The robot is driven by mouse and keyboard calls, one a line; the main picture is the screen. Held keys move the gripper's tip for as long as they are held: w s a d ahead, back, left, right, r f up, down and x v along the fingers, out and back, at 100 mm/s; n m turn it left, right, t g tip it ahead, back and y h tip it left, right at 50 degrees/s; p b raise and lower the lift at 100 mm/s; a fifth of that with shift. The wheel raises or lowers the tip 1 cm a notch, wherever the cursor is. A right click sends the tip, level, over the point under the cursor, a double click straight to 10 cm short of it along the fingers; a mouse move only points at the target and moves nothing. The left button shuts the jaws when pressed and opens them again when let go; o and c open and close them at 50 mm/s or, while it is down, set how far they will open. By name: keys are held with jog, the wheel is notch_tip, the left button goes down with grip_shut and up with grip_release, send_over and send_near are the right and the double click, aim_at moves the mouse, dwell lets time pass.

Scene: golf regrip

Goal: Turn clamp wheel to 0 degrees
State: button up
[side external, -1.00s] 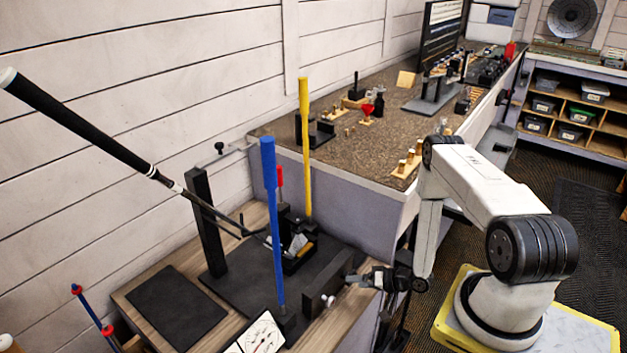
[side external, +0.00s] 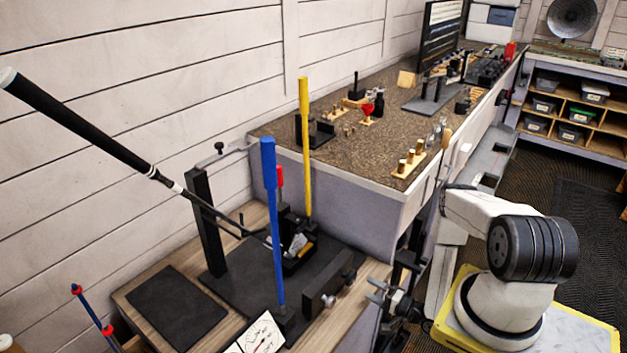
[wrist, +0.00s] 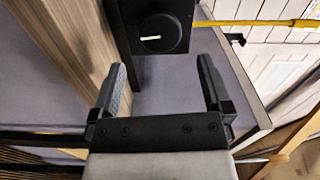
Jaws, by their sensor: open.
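The clamp wheel (wrist: 172,32) is a round black knob with a short, near-level white mark left of its middle. It sits on the face of a dark block (wrist: 122,15) at the top of the wrist view. In the side view, the dark clamp block (side external: 333,286) stands at the bench's right edge; its wheel is hard to make out there. My gripper (wrist: 160,65) is open and empty, its fingers apart below the wheel and not touching it. In the side view, my gripper (side external: 374,291) is right of the block with a gap between them.
A golf club with a black grip (side external: 80,120) slants down to the vise. A blue rod (side external: 271,215) and a yellow rod (side external: 305,150) stand upright nearby. A dial card (side external: 262,335) is at the front. The brown worktop (side external: 375,140) with small tools lies behind.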

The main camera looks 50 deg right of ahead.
aim_at(353, 279)
jog(key=shift+w, duration=3.8)
jog(key=c, duration=1.1)
